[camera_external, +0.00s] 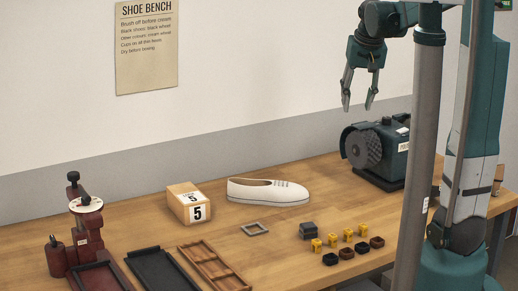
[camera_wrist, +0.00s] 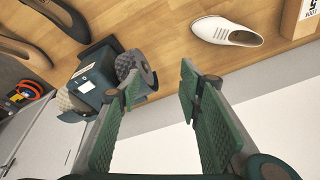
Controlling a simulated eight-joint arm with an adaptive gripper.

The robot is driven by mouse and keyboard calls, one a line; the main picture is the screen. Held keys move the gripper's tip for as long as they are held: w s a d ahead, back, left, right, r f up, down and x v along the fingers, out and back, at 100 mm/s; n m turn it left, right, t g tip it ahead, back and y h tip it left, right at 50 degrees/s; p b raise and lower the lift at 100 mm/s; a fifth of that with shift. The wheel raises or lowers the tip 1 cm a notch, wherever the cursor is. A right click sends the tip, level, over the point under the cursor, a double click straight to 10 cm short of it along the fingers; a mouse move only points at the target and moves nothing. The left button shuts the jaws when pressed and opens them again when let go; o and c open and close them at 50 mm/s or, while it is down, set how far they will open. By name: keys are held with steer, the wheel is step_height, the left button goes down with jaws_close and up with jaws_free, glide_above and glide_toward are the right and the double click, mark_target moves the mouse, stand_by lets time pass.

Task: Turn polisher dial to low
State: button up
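The polisher (camera_external: 378,150) is a dark teal machine with a round grey wheel, standing at the right end of the bench against the wall side. It also shows in the wrist view (camera_wrist: 95,84), left of my fingers, with a white label on its casing. I cannot make out its dial or the dial's setting in either view. My gripper (camera_external: 358,105) is open and empty, pointing down in the air above the polisher. In the wrist view its green fingers (camera_wrist: 188,75) are spread apart with nothing between them.
A white shoe (camera_external: 268,191) lies mid-bench beside a numbered box (camera_external: 188,203). Yellow and dark small pieces (camera_external: 348,235) sit in front. A red press (camera_external: 87,235) and trays (camera_external: 160,270) are at the left. A grey post (camera_external: 420,150) rises in front of the bench's right part.

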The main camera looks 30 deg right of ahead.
steer(key=w+d+m+g+p, duration=0.2)
steer(key=w+d+p, duration=0.2)
steer(key=w+d, duration=0.55)
steer(key=m+y+p, duration=0.1)
steer(key=m+p, duration=0.1)
steer(key=p, duration=0.2)
glide_above(382, 119)
steer(key=f, duration=0.3)
steer(key=shift+s+a+f+g, duration=0.15)
steer(key=shift+a+f+g, duration=0.2)
steer(key=shift+a+g, duration=0.05)
steer(key=shift+d+f, duration=0.4)
steer(key=shift+d, duration=0.25)
steer(key=shift+f, duration=0.1)
steer(key=shift+w+a+f+p, duration=0.1)
steer(key=shift+w+f+p, duration=0.1)
steer(key=shift+f, duration=1.7)
steer(key=shift+w+a+f+p, duration=0.1)
steer(key=shift+f+p, duration=0.1)
steer(key=shift+f, duration=1.7)
steer(key=c, duration=0.9)
